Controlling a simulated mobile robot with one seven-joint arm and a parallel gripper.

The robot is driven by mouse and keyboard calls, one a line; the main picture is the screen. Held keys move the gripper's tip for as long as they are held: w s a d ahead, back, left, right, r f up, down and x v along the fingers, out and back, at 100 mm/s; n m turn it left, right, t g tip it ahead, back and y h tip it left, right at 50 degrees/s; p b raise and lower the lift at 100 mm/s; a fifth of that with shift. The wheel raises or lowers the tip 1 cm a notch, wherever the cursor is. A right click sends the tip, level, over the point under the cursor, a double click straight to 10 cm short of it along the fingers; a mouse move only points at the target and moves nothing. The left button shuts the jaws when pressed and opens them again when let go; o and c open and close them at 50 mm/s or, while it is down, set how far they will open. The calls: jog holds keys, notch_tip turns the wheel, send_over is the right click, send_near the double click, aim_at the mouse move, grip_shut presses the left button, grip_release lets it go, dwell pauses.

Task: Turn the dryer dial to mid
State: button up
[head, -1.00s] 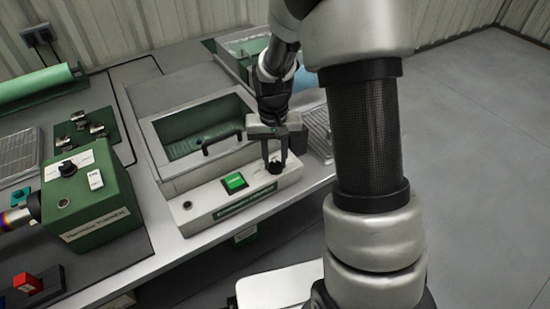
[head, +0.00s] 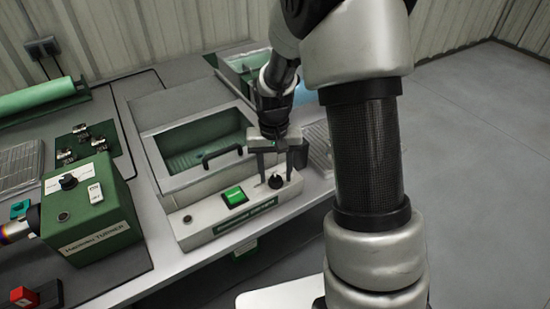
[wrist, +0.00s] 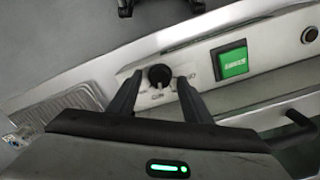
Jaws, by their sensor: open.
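A black round dial (head: 276,182) sits at the right end of the pale front panel of a machine with a green basin. It also shows in the wrist view (wrist: 158,74), with small marks around it too blurred to read. My gripper (head: 276,179) is open at this dial. In the wrist view its fingertips (wrist: 160,77) stand on either side of the dial, with gaps showing. A second black dial (head: 68,182) is on top of a green box at the left, away from my gripper. I cannot read which machine is the dryer.
A lit green button (head: 234,196) is left of the panel dial, with a small round button (head: 187,219) further left. A black lid handle (head: 222,155) rises behind the panel. A red block (head: 23,296) is at the bottom left. Open floor lies to the right.

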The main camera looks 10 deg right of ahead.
aim_at(274, 179)
notch_tip(274, 179, up, 17)
jog(key=p, duration=0.3)
jog(key=shift+a, duration=0.25)
jog(key=shift+r, duration=0.1)
jog(key=s+r+n+t, duration=0.1)
jog(key=s+r+t, duration=0.3)
jog(key=s, duration=0.5)
jog(key=s+r+n+t, duration=0.1)
jog(key=s+r, duration=0.6)
jog(key=s, duration=0.3)
notch_tip(274, 179, up, 14)
jog(key=p, duration=1.4)
jog(key=shift+d+f+t, duration=0.25)
jog(key=shift+t, duration=0.05)
jog(key=shift+s, duration=0.1)
